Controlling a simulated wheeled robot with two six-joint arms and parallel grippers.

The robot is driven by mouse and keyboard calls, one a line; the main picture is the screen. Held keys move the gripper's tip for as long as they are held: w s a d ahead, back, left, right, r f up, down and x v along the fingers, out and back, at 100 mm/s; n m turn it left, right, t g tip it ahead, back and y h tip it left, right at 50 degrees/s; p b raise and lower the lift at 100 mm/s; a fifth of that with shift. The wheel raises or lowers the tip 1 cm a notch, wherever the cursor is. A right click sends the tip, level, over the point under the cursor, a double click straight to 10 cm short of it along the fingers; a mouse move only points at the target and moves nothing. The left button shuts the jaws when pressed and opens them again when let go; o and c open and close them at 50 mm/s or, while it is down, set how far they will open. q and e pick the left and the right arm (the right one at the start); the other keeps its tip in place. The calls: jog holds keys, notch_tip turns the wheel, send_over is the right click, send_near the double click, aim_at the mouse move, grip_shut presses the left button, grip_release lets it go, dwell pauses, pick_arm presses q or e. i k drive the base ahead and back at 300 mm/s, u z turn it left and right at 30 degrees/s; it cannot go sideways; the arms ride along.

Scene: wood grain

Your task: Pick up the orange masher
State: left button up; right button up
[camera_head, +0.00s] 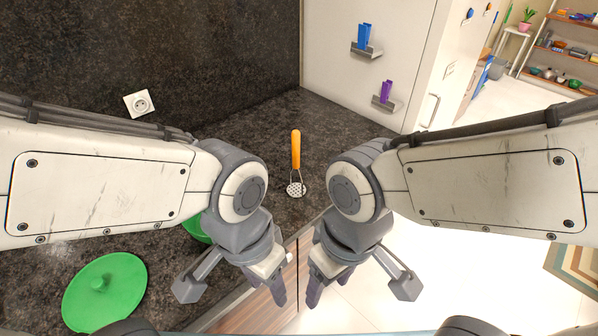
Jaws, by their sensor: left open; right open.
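The orange masher (296,152) lies on the dark speckled countertop (335,140), in the gap between my two arms. Its orange handle points to the back and its round perforated metal head is nearer to me. My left gripper (232,292) is open and empty, nearer to me than the masher and to its left, by the counter's front edge. My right gripper (362,290) is open and empty, nearer to me than the masher and to its right, over the front edge and the pale floor. Neither gripper touches the masher.
A green lid (105,290) with a knob is at the lower left, and another green item (193,228) is partly hidden behind my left arm. A dark wall with a socket (140,103) stands behind. A white panel holds blue (362,38) and purple (386,92) items on small shelves.

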aim_at(295, 191)
jog(key=z, duration=0.2)
jog(key=k, duration=0.25)
jog(key=z, duration=1)
jog(key=k, duration=1.1)
jog(key=z, duration=0.9)
jog(key=i, duration=1.25)
jog(key=u, duration=0.3)
jog(key=i, duration=1.35)
jog(key=u, duration=1.75)
jog(key=i, duration=0.9)
jog(key=u, duration=0.95)
